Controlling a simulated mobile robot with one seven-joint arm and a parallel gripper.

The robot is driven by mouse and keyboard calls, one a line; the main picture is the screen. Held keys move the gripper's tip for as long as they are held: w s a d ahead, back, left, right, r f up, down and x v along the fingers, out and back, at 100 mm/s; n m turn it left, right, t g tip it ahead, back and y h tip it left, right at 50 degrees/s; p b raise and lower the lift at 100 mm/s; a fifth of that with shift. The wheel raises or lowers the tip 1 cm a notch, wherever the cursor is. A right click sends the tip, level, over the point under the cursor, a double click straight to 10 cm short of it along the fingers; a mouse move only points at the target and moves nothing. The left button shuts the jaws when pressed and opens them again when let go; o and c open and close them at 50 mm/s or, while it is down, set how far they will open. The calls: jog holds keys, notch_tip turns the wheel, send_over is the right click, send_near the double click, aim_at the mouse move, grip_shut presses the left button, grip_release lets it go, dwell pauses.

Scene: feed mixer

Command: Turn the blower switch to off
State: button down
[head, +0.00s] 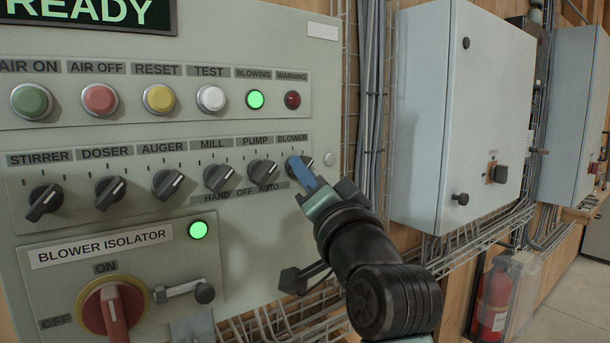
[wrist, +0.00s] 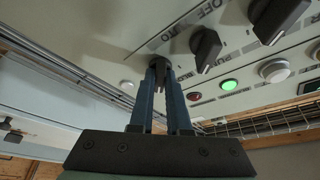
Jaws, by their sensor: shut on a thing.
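The blower switch (wrist: 159,66) is a small black rotary knob at the right end of a row of knobs. In the head view the blue fingers of my gripper (head: 303,172) cover most of it, under the BLOWER label (head: 292,139). In the wrist view my gripper (wrist: 162,78) has its two blue fingers on either side of the knob, shut on it. The knob's pointer is hidden, so I cannot tell its setting. The lamp under BLOWING (head: 255,100) glows green.
The pump knob (head: 262,173) sits close on the left. Below are the blower isolator's red handle (head: 115,315) and a black-ended latch (head: 204,293). A grey cabinet (head: 460,110) stands to the right, with cables and wire trays between.

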jog(key=shift+f+b, duration=0.2)
jog(key=shift+b, duration=0.15)
jog(key=shift+w+d+n+g+y+b, duration=0.1)
jog(key=shift+n+g+y+b, duration=0.15)
jog(key=shift+n+y+b, duration=1.3)
jog(key=shift+s+d+n+g+y+b, duration=0.15)
jog(key=shift+n+y+b, duration=0.25)
jog(key=shift+n+b, duration=2.3)
jog(key=shift+w+a+n+g+y+b, duration=0.25)
jog(key=shift+n+y+b, duration=0.7)
jog(key=shift+n+b, duration=1.15)
jog(key=shift+s+d+r+g+b, duration=0.1)
jog(key=shift+d+g+b, duration=0.15)
jog(key=shift+b, duration=0.2)
jog(key=c, duration=0.9)
grip_release()
